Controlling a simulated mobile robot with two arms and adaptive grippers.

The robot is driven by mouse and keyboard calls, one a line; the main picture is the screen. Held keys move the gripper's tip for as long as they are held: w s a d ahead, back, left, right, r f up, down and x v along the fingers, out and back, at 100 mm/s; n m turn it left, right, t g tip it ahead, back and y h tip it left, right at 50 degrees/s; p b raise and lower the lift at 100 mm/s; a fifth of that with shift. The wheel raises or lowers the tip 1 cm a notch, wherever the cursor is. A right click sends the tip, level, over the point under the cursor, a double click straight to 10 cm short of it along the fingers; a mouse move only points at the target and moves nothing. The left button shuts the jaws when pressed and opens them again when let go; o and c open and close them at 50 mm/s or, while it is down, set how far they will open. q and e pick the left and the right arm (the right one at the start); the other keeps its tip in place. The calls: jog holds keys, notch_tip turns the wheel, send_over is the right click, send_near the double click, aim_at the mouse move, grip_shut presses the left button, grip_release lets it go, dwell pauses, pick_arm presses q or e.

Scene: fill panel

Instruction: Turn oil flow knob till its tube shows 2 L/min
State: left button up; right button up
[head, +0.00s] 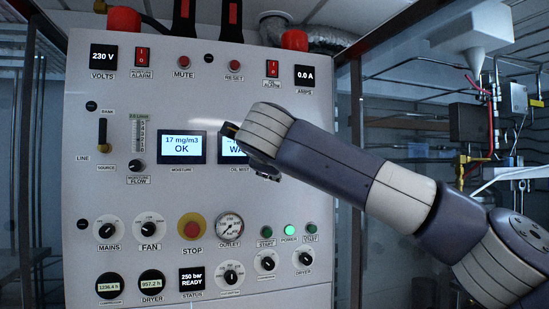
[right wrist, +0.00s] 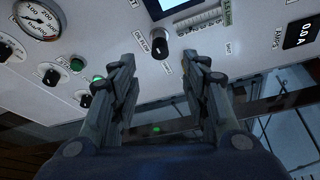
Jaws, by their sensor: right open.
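The oil flow knob (right wrist: 160,45) is a small black dial on the grey panel in the right wrist view, with a white label beside it. Its tube (right wrist: 205,20), a pale scale strip, lies just beyond; its reading is too small to tell. My right gripper (right wrist: 162,62) is open and empty. Its two fingers point at the panel, with the knob between and ahead of their tips, apart from it. In the head view my right arm hides this knob and tube. My left gripper is not in view.
The panel (head: 75,150) also holds a moisture flow knob (head: 136,166) with its tube (head: 139,136), a moisture display (head: 182,146), a red stop button (head: 192,228) and an outlet gauge (head: 230,227). Pipes (head: 492,110) stand at the right.

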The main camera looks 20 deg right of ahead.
jog(key=shift+v, duration=1.7)
